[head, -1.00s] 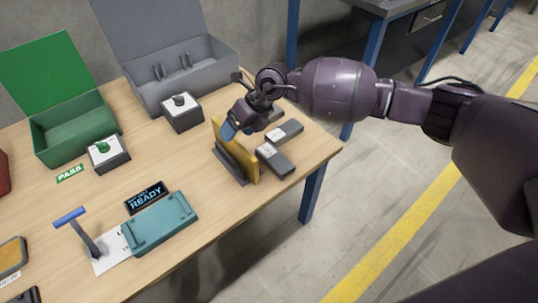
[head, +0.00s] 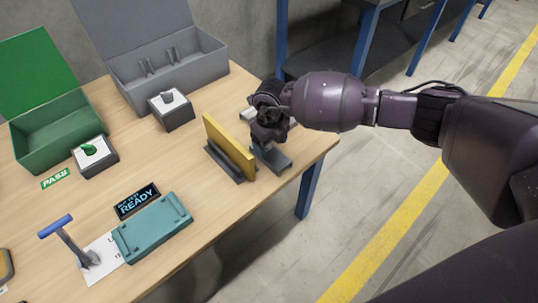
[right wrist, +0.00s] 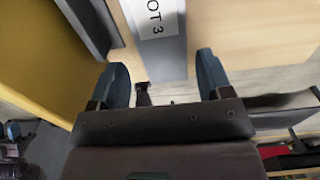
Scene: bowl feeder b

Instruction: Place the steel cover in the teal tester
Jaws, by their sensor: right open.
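The teal tester (head: 152,228) lies at the front of the table, beside a black READY display (head: 137,201). No part is clearly recognisable as the steel cover. A grey block (head: 272,158) lies right of a yellow upright panel (head: 230,147). The right wrist view shows a grey block (right wrist: 160,58) with a white label, partly readable as "OT 3". My right gripper (head: 268,128) is over the grey blocks, partly hiding them. Its blue fingers (right wrist: 163,80) are open and empty, apart on either side of the labelled block's near end. My left gripper is not in view.
The yellow panel stands close on the left of my right gripper. A green open box (head: 55,135), a grey open box (head: 160,75) and two small square stands (head: 95,165) are farther left. A blue-handled lever (head: 68,240) stands beside the tester. The table's right edge is near.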

